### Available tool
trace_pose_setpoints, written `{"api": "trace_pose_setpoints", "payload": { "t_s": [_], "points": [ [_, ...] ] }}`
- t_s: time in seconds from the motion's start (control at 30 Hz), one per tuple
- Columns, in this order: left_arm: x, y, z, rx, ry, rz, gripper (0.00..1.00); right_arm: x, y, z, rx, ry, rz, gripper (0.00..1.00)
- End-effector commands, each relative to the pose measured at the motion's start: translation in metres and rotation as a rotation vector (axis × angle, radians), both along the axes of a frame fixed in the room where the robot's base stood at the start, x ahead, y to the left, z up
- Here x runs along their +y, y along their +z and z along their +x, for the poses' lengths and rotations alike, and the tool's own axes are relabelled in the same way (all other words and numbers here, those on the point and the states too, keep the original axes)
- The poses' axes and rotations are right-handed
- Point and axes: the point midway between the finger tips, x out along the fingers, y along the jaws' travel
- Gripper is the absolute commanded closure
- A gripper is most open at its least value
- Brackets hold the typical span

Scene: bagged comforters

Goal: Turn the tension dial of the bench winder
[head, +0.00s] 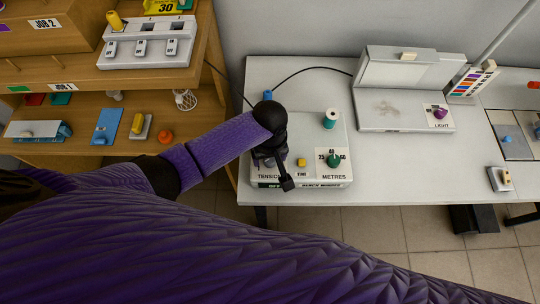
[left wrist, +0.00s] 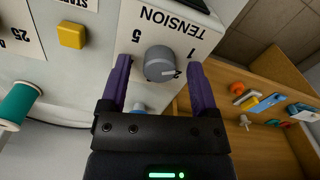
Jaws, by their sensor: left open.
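The bench winder (head: 318,184) is a pale box at the front left of the grey table, with TENSION and METRES labels on its top. The tension dial (left wrist: 160,64) is a round grey knob in the left wrist view, its pale pointer mark towards the 2. In the head view my gripper and arm hide it. My left gripper (head: 284,176) is over the tension end of the winder. In the left wrist view my left gripper (left wrist: 160,72) is open, with one purple finger on each side of the dial and gaps showing. My right gripper is not in view.
A larger grey machine (head: 405,90) with a purple LIGHT knob stands right. A wooden shelf unit (head: 90,75) with small items is left.

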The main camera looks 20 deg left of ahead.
Motion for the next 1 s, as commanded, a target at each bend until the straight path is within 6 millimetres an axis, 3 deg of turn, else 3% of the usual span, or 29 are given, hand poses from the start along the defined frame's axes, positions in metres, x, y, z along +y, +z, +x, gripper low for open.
{"api": "trace_pose_setpoints", "payload": {
  "t_s": [0.1, 0.13, 0.4, 0.5, 1.0],
  "points": [
    [0.0, 0.001, 0.0, 0.0, 0.0, -0.001, 0.22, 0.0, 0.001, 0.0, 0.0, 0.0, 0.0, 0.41],
    [0.0, 0.001, 0.0, 0.0, 0.0, -0.001, 0.26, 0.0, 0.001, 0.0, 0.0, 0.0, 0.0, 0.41],
    [0.0, 0.001, 0.0, 0.0, -0.001, -0.001, 0.83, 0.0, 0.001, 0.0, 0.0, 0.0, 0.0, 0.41],
    [0.0, 0.001, 0.0, 0.0, -0.001, 0.0, 1.0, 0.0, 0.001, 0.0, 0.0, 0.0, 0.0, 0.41],
    [0.0, 0.003, 0.0, 0.002, -0.124, 0.0, 1.0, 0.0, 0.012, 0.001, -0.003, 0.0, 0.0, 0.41]
  ]
}}
